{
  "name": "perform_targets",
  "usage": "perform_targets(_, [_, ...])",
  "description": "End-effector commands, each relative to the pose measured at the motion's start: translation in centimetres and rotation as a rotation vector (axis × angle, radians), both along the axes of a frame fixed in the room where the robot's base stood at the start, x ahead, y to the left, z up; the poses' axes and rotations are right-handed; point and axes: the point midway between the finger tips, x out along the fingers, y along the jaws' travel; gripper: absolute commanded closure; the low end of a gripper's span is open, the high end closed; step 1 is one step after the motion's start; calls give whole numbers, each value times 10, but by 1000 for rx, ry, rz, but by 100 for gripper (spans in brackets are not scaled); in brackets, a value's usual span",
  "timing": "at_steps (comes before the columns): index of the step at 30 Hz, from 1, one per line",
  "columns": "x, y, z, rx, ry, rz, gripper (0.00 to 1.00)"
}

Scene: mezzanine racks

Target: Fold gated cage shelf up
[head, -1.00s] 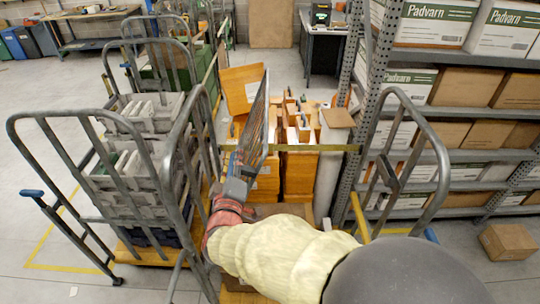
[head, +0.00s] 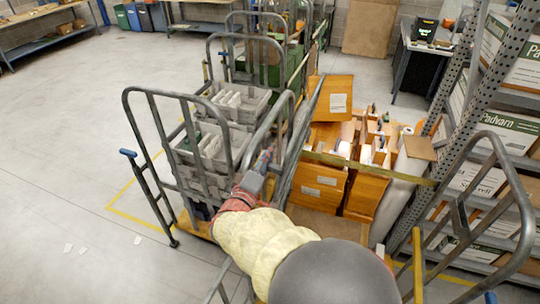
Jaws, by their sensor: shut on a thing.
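The cage shelf (head: 302,130) is a thin grey panel seen nearly edge-on. It stands steeply upright, leaning slightly, between the grey tube side frame (head: 276,128) on its left and orange boxes on its right. My gripper (head: 262,168) is at the shelf's lower left side, shut on its edge; the fingertips are small and partly hidden by my red and cream arm. The cage's other side frame (head: 515,200) stands at the right. The shelf's hinge and lower end are hidden behind my arm.
A cart with grey crates (head: 208,150) stands just left of my gripper. Racks with Padvarn cartons (head: 490,145) close off the right. Floor at the left is open.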

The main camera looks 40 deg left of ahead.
Motion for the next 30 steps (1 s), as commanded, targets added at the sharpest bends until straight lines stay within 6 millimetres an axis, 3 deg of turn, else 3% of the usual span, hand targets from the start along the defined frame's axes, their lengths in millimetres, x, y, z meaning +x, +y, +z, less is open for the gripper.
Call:
perform_targets(5, [1,-1,0,1,0,-2,100])
perform_targets(6, [1,-1,0,1,1,-2,77])
perform_targets(15, [1,-1,-2,-2,2,-2,60])
perform_targets(25, [-1,-2,-1,0,2,-2,59])
perform_targets(30, [-20,-6,-2,-2,2,1,59])
